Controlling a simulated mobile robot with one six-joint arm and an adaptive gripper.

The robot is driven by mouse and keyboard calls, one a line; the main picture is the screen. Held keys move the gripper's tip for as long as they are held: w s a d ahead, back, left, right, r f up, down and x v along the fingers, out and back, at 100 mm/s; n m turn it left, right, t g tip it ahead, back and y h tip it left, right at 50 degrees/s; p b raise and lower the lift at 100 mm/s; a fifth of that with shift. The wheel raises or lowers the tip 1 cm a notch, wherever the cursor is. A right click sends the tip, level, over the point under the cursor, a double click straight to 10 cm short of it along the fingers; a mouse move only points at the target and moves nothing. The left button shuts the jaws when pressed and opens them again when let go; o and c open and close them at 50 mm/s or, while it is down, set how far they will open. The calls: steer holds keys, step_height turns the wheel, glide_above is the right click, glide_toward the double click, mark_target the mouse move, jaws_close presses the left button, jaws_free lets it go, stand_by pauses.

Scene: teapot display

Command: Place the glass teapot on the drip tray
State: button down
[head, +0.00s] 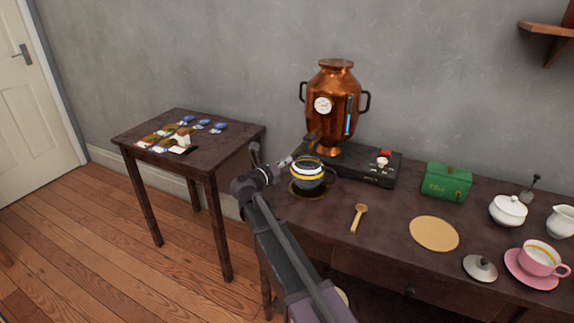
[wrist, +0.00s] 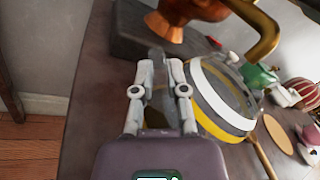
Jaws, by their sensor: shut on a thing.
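The glass teapot (head: 307,176) has white and yellow bands and a dark loop on its right side.
A copper samovar (head: 333,105) on a black base (head: 372,168) stands behind the teapot, its brass spout (wrist: 262,42) close above. A wooden scoop (head: 357,217), tan round mat (head: 434,233) and green tea box (head: 447,181) lie rightward. A side table (head: 222,146) is at left.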

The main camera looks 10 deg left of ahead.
steer(key=shift+w+d+f+b, duration=0.35)
steer(key=shift+w+f+b, duration=0.15)
steer(key=shift+f+b, duration=0.1)
steer(key=shift+f, duration=0.2)
steer(key=shift+f+b, duration=0.1)
steer(key=shift+b, duration=0.2)
steer(key=c, duration=0.7)
jaws_free()
steer(key=shift+r, duration=0.25)
steer(key=v, duration=1.2)
steer(key=shift+f, duration=0.15)
